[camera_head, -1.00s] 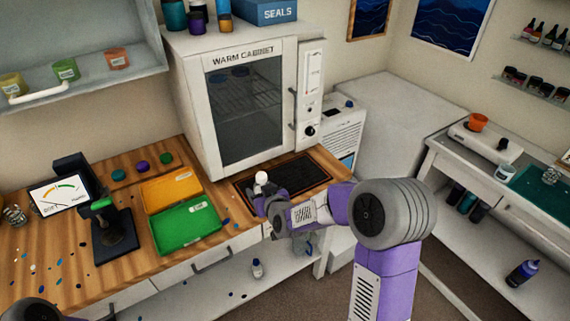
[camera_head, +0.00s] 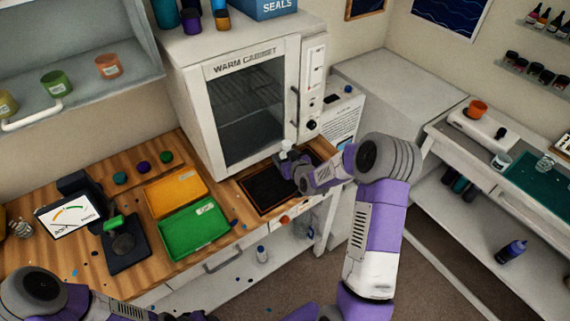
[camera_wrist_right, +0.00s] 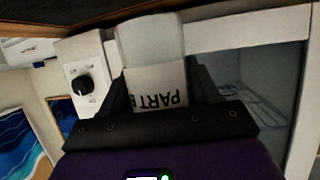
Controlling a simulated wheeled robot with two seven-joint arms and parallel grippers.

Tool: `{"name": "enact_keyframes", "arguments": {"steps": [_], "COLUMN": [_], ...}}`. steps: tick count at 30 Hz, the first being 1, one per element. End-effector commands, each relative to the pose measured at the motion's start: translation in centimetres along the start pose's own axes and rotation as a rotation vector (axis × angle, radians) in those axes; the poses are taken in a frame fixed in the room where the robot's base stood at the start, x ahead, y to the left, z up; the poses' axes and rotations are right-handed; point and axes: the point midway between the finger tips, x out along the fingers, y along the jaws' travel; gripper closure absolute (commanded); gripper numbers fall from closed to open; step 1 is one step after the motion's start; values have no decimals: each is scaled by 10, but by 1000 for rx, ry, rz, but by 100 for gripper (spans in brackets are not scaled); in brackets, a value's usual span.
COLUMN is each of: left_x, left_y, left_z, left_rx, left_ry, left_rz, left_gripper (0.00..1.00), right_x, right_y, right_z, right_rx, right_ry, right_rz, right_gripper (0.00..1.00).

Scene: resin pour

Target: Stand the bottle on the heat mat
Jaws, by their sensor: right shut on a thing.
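The bottle is held by my right gripper (camera_head: 287,158). In the head view its pale top (camera_head: 285,145) shows above the fingers, and the gripper hides most of its body. In the right wrist view the bottle (camera_wrist_right: 152,40) is whitish, with a label reading "PART", between the two dark fingers. The black heat mat (camera_head: 262,190) lies on the wooden bench before the warm cabinet. The bottle is over the mat's back right part in the picture; whether its base touches cannot be told.
The warm cabinet (camera_head: 250,65), door closed, stands right behind the mat. Orange (camera_head: 176,190) and green (camera_head: 193,230) trays lie left of the mat. A scale (camera_head: 68,215) and a dark stand (camera_head: 124,245) are further left. The mat's left part is clear.

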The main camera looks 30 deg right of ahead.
Motion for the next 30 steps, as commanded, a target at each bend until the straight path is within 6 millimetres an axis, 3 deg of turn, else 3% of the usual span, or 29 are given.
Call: {"name": "enact_keyframes", "arguments": {"steps": [8,20,21,26,30], "left_x": [2,7,7,6,6], "left_y": [-1,-2,-2,-2,-2], "left_z": [0,-1,-1,-1,-1], "left_rx": [0,0,0,0,0], "left_ry": [1,1,1,1,1], "left_rz": [0,0,0,0,0], "left_gripper": [57,57,57,57,57], "right_x": [13,15,15,15,15], "right_y": [0,0,0,0,0], "right_z": [32,36,37,36,36], "right_rx": [1,0,0,0,0], "right_ry": [-1,2,0,0,0], "right_rz": [1,1,1,1,1], "right_gripper": [75,75,38,14,14]}}
